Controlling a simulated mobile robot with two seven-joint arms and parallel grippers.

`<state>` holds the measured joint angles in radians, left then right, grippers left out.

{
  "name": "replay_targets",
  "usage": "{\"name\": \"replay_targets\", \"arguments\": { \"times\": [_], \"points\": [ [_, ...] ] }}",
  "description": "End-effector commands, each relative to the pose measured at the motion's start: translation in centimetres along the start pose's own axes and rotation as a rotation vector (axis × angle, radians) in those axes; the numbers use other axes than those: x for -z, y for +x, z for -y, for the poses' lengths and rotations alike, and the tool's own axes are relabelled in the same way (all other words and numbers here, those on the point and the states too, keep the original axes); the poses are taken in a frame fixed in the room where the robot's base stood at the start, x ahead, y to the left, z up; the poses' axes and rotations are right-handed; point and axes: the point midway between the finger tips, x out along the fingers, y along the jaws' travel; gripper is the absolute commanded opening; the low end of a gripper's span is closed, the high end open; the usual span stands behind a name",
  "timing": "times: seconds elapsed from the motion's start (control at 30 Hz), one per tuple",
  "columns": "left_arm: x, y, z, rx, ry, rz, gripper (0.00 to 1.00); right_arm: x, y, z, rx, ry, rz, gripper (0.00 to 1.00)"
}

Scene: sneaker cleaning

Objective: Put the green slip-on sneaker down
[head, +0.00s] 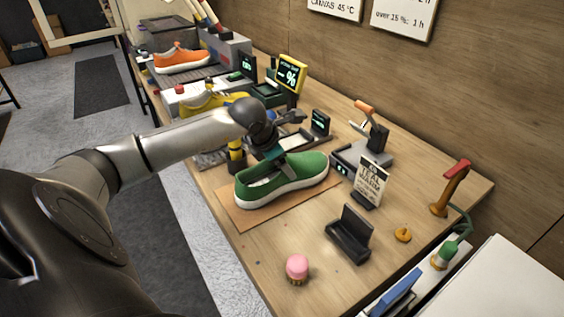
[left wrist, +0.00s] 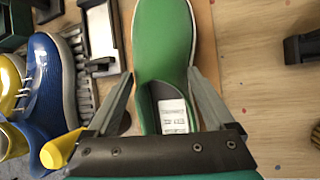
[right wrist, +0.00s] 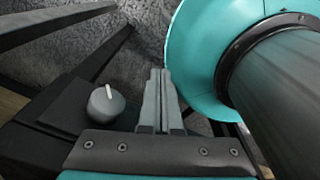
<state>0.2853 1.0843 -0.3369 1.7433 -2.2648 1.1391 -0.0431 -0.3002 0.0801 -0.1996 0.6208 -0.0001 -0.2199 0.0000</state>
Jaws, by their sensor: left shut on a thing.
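The green slip-on sneaker (head: 290,178), with a white sole, is upright over a brown mat (head: 242,217) on the bench. I cannot tell if its sole rests fully on the mat. My left gripper (head: 277,153) is shut on the sneaker, at its opening. In the left wrist view the fingers (left wrist: 160,74) lie on either side of the green shoe (left wrist: 163,40), and a white label shows inside it. My right gripper (right wrist: 160,75) is shut and empty in the right wrist view, away from the bench top.
A pink-topped brush (head: 297,267), a black stand (head: 349,232) and a sign card (head: 370,180) stand near the mat. Yellow and blue shoes (left wrist: 50,75) lie beside it. An orange sneaker (head: 181,59) sits at the far end.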

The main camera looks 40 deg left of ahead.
Motion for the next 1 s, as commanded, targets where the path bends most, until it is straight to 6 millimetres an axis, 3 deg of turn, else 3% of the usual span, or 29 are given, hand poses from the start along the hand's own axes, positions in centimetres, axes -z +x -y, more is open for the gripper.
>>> {"name": "replay_targets", "arguments": {
  "times": [0.23, 0.27, 0.37, 0.73, 1.0],
  "points": [
    [-0.1, 0.0, -0.1, -0.003, 0.0, 0.004, 0.0, 0.1, 0.0, 0.0, 0.0, 0.0, -0.001, 0.0],
    [0.0, 0.1, 0.0, -0.001, 0.0, 0.001, 0.88, 0.1, 0.1, 0.0, 0.0, 0.0, -0.002, 0.0],
    [0.0, 0.1, 0.0, -0.001, 0.0, 0.001, 0.99, 0.1, 0.0, 0.0, 0.0, 0.0, -0.002, 0.0],
    [0.0, -0.7, -0.1, -0.003, 0.002, 0.001, 1.0, 0.1, -0.1, 0.0, 0.0, 0.0, -0.001, 0.0],
    [0.1, -5.0, -0.2, -0.006, 0.004, 0.0, 1.0, 0.1, -0.7, 0.0, 0.0, 0.0, 0.0, 0.0]
  ]
}}
